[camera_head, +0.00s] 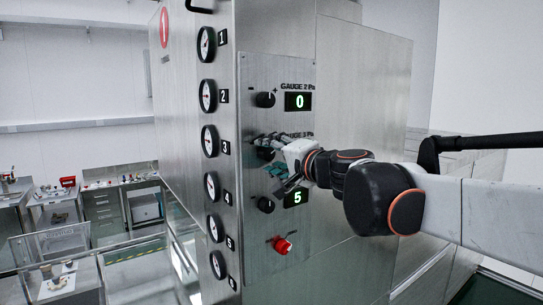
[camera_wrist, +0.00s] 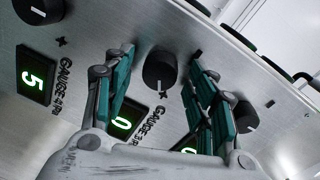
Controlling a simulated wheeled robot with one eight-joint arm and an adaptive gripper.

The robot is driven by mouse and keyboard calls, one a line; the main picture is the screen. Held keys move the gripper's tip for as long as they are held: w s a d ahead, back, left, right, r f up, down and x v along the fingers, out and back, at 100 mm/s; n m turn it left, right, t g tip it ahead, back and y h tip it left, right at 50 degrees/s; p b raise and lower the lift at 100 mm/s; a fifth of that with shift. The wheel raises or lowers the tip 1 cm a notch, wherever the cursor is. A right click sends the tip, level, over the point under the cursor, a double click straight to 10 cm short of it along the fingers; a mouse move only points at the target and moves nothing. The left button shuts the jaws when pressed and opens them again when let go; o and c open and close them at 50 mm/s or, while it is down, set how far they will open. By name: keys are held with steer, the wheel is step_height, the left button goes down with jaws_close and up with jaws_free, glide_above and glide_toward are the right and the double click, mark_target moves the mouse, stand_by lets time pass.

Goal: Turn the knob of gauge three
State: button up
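The control panel (camera_head: 260,225) has a vertical row of black knobs with green displays. The gauge three knob (camera_wrist: 160,70) is black with a white mark, above the "GAUGE 3" label in the wrist view; in the head view the knob (camera_head: 265,153) is partly hidden. Its display (camera_wrist: 122,122) reads 0 and is hidden by my gripper in the head view. My gripper (camera_head: 272,160) is open in front of the panel, one teal-padded finger on either side of the knob. Gaps show between knob and pads in the wrist view; I cannot tell how deep the fingertips reach.
The gauge two knob (camera_head: 265,100) sits above, its display (camera_head: 299,101) reading 0. The gauge four knob (camera_head: 265,204) is below, with its display (camera_head: 296,197) at 5. A red knob (camera_head: 282,245) is lower. Dial gauges (camera_head: 209,141) line the left face.

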steer(key=v, duration=1.2)
steer(key=s+f+n+g+h+b, duration=0.1)
steer(key=s+f+n+g+b, duration=0.3)
steer(key=f, duration=0.6)
steer(key=s+f+t+b, duration=0.1)
steer(key=s+f+b, duration=0.1)
steer(key=f+b, duration=0.6)
steer(key=s+d+f+n+g+h+b, duration=0.1)
steer(key=s+d+f+b, duration=0.3)
steer(key=f, duration=1)
steer(key=s+d+f+n+g+h+b, duration=0.1)
steer(key=s+d+f+h+b, duration=0.3)
steer(key=f, duration=1)
steer(key=s+d+f+n+g+h+b, duration=0.2)
steer(key=s+d+f+b, duration=0.3)
steer(key=f+b, duration=0.4)
step_height(320, 180, down, 5)
steer(key=shift+s+g+h, duration=0.4)
steer(key=shift+s+h, duration=0.2)
steer(key=shift+s, duration=0.3)
